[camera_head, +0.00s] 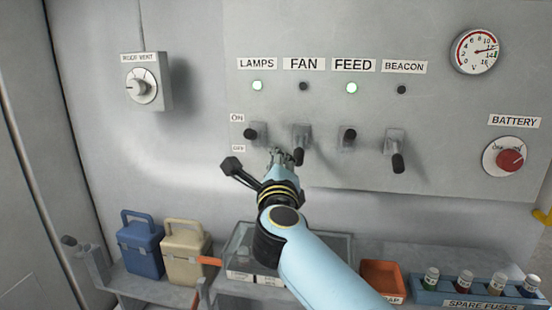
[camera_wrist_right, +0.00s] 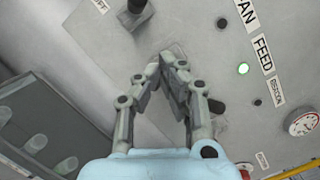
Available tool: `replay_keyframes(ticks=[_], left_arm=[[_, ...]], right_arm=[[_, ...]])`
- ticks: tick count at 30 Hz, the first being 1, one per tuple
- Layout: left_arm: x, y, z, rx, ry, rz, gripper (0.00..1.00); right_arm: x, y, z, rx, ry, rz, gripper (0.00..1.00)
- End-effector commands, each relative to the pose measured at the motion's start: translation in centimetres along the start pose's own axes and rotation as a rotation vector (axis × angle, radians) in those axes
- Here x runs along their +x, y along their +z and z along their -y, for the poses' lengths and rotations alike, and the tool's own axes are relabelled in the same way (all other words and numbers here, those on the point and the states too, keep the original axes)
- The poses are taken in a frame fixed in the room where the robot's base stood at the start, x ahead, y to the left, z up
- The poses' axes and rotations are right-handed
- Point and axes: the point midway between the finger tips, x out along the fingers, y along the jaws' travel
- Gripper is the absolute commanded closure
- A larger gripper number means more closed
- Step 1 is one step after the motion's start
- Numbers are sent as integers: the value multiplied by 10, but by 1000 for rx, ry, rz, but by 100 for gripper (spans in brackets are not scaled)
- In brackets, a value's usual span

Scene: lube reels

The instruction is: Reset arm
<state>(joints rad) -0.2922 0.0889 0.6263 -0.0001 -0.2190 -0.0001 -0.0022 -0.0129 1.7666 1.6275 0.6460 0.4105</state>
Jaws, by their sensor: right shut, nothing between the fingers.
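My right gripper (camera_head: 286,156) is in front of the switch panel, just below the FAN switch (camera_head: 301,136). Its fingers are shut with nothing between them; the fingertips (camera_wrist_right: 168,62) meet in the wrist view, covering part of that switch. I cannot tell whether they touch it. The LAMPS switch (camera_head: 255,134) and FEED switch (camera_head: 348,136) point outward, and their lights are lit green. The FAN and BEACON (camera_head: 396,153) levers hang lower, and their lights are dark. My left gripper is not in view.
A rotary knob (camera_head: 142,87) is at the upper left, and a red BATTERY knob (camera_head: 509,160) at the right. Below stand a blue box (camera_head: 141,248), a beige box (camera_head: 186,255), a clear case (camera_head: 237,250), an orange tray (camera_head: 383,277) and a fuse rack (camera_head: 470,297).

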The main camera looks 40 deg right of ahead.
Motion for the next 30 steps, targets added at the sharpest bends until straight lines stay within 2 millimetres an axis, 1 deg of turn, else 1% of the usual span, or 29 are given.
replay_keyframes(ticks=[1, 6, 13, 23, 26, 28, 29, 30], left_arm=[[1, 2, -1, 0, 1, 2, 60], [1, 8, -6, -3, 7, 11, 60], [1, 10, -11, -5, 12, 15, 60], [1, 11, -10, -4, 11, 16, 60], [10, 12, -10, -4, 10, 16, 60], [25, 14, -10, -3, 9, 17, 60], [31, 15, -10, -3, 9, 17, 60], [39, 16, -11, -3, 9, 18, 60]], right_arm=[[-6, 1, 1, 2, 1, -1, 100], [-15, 3, 4, 1, 0, -1, 100], [-15, 3, 5, 0, 0, -1, 100], [-15, 3, 4, -1, 0, 0, 100], [-19, -7, -6, -9, 7, -4, 100], [-25, -26, -27, -31, 24, -11, 100], [-28, -37, -40, -51, 39, -18, 100], [-34, -54, -61, -97, 58, -25, 100]])
